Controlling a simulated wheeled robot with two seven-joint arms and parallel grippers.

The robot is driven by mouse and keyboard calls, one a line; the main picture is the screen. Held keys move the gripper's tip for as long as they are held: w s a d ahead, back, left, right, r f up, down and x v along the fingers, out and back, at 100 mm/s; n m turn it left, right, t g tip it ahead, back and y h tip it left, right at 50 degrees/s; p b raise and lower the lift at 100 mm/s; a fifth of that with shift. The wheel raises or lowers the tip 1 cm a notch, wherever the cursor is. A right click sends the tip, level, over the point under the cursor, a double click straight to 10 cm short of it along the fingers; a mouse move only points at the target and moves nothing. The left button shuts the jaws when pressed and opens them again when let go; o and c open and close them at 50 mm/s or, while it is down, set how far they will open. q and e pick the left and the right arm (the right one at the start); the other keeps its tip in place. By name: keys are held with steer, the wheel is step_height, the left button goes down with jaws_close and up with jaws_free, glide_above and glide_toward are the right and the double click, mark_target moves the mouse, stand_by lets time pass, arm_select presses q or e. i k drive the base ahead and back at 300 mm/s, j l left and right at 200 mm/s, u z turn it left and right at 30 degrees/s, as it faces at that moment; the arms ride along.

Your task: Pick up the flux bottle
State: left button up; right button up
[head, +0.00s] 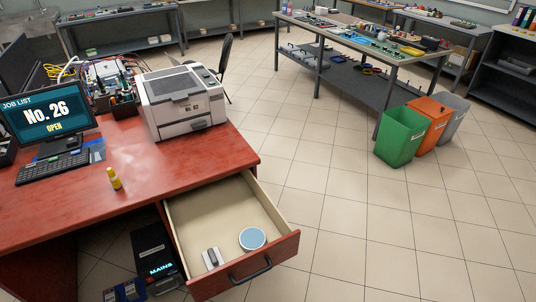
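A small yellow bottle (114,179) with a pale tip stands upright on the red desk (60,215), right of the keyboard; it looks like the flux bottle, but I cannot read a label. Nothing covers it and nothing touches it. Neither of my grippers shows in the head view.
An open drawer (190,212) juts from the desk, holding a round blue-topped tin (252,238) and a small grey object (211,257). The desk around the bottle is clear.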

mark_target(116, 182)
steer(key=u, duration=1.35)
